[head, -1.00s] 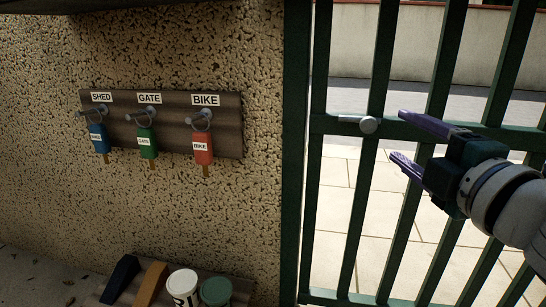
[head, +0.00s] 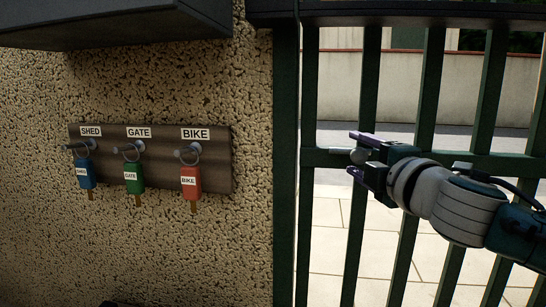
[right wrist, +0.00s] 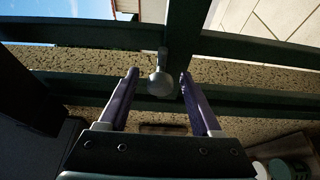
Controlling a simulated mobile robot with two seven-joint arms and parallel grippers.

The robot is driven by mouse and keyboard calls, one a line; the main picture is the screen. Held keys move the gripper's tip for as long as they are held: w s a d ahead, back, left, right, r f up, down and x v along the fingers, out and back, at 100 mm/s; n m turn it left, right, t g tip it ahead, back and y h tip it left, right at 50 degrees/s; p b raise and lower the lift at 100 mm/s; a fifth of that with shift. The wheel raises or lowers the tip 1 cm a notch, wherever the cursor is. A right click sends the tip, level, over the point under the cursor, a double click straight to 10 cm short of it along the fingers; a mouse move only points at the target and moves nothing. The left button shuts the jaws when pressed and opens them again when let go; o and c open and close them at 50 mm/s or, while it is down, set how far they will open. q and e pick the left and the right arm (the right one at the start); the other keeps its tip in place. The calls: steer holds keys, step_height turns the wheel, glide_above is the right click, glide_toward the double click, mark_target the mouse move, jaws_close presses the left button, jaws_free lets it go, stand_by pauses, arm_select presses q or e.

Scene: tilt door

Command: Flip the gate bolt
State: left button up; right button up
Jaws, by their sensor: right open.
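The gate bolt (head: 361,155) is a pale metal rod with a round knob on the dark green gate's cross rail. In the right wrist view the knob (right wrist: 160,84) is between my finger tips, with a gap on each side. My right gripper (head: 352,153) is open, with its purple fingers above and below the knob in the head view. It also shows in the right wrist view (right wrist: 158,77). Part of the bolt is hidden behind the fingers in the head view. My left gripper is not in view.
The green gate (head: 368,90) has upright bars close around my right gripper. On the wall at the left a wooden board (head: 218,160) holds the blue key tag (head: 85,174), green key tag (head: 134,178) and red key tag (head: 191,183). A dark ledge (head: 120,28) overhangs them.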

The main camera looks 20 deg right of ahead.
steer(key=shift+c, duration=0.3)
jaws_close()
stand_by(0.3)
stand_by(0.8)
